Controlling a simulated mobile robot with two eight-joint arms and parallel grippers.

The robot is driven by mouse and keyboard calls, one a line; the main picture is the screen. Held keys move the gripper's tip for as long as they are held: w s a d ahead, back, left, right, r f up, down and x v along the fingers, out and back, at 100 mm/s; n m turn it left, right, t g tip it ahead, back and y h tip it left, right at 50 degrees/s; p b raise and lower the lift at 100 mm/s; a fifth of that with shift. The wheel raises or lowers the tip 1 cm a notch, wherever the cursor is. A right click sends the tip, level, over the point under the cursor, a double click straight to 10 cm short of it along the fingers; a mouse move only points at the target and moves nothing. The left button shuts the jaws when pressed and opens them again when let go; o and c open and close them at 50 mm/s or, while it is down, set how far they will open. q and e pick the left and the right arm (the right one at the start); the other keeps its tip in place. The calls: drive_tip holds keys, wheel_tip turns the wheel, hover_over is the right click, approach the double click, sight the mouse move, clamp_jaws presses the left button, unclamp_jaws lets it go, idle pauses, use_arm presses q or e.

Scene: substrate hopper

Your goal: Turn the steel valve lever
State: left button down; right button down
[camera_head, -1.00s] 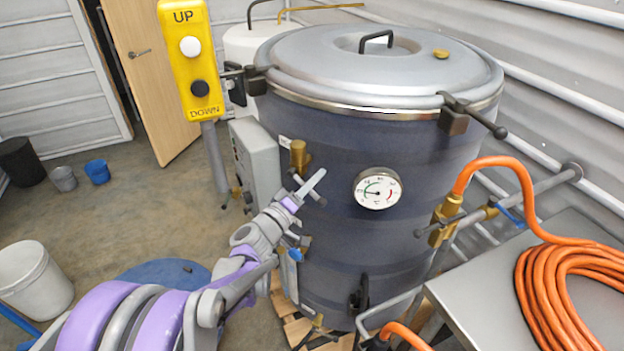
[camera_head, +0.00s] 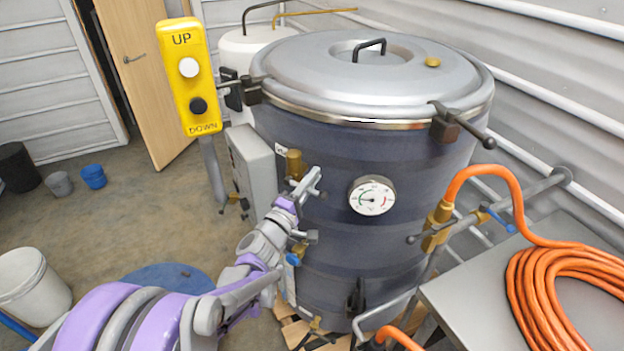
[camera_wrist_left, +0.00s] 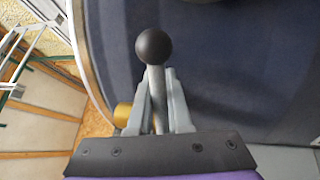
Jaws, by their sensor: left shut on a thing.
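The steel valve lever (camera_wrist_left: 157,90) is a bare rod with a black ball knob (camera_wrist_left: 154,46) in the left wrist view. My left gripper (camera_wrist_left: 158,82) is shut on the rod, one finger on each side, with the knob beyond the fingertips. A brass fitting (camera_wrist_left: 122,116) shows just left of the fingers. In the head view my left gripper (camera_head: 307,184) is at the front of the dark blue vessel (camera_head: 330,225), just below a brass fitting (camera_head: 294,164). The fingers mostly hide the lever there. My right gripper is not in view.
A round dial gauge (camera_head: 371,196) sits right of my gripper on the vessel. A grey box (camera_head: 250,165) and a yellow UP/DOWN pendant (camera_head: 189,80) are to the left. An orange hose (camera_head: 530,290) lies coiled on a steel table (camera_head: 460,290) at right.

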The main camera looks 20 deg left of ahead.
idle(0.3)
use_arm(q)
drive_tip(key=c, duration=0.8)
unclamp_jaws()
drive_tip(key=shift+c, duration=0.2)
drive_tip(key=b+v, duration=0.1)
drive_tip(key=v, duration=1)
drive_tip(key=shift+w+d, duration=0.1)
